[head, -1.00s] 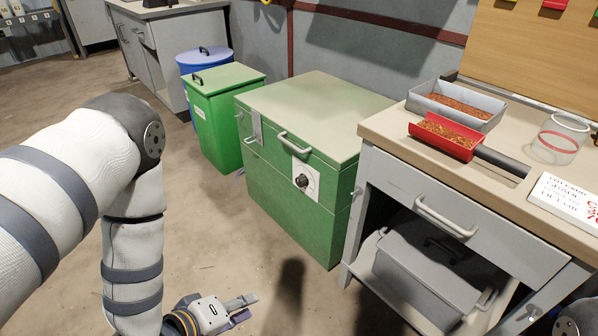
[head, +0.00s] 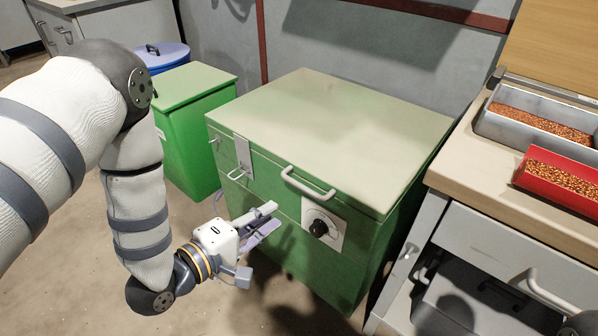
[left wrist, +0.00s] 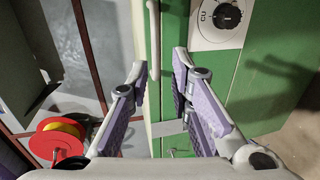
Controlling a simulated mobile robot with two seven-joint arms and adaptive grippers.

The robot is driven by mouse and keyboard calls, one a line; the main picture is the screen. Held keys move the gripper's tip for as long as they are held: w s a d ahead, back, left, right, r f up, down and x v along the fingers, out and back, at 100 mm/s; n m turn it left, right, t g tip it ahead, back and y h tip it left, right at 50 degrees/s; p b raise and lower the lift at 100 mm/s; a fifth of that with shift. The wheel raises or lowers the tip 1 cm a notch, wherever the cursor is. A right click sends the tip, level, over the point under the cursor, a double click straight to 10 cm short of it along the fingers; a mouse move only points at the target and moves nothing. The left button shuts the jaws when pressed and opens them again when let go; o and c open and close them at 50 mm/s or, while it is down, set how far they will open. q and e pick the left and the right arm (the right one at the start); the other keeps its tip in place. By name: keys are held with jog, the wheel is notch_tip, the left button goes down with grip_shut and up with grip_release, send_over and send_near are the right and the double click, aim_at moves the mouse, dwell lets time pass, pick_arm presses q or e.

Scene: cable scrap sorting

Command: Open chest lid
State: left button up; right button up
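The green chest (head: 290,240) stands in the middle of the head view with its pale green lid (head: 330,125) shut. A light bar handle (head: 307,183) is on the lid's front edge, and a metal hasp (head: 240,160) hangs at the left of the front. My left gripper (head: 268,220) is in front of the chest, below and left of the handle, apart from it. In the left wrist view its two fingers (left wrist: 157,75) are spread and empty; the handle (left wrist: 154,40) shows beyond them, between the tips. My right gripper is not seen.
A dial plate (head: 323,228) sits on the chest front. A green bin (head: 195,120) and a blue bin (head: 160,56) stand to the left. A workbench (head: 470,165) with a grey tray (head: 535,125) and red scoop (head: 560,185) is close on the right.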

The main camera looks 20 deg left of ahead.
aim_at(302, 189)
pick_arm(q)
jog(key=x, duration=0.4)
jog(key=b+x, duration=0.1)
jog(key=x, duration=0.3)
jog(key=b+x, duration=0.1)
jog(key=x, duration=0.3)
jog(key=shift+w+r, duration=0.35)
grip_shut()
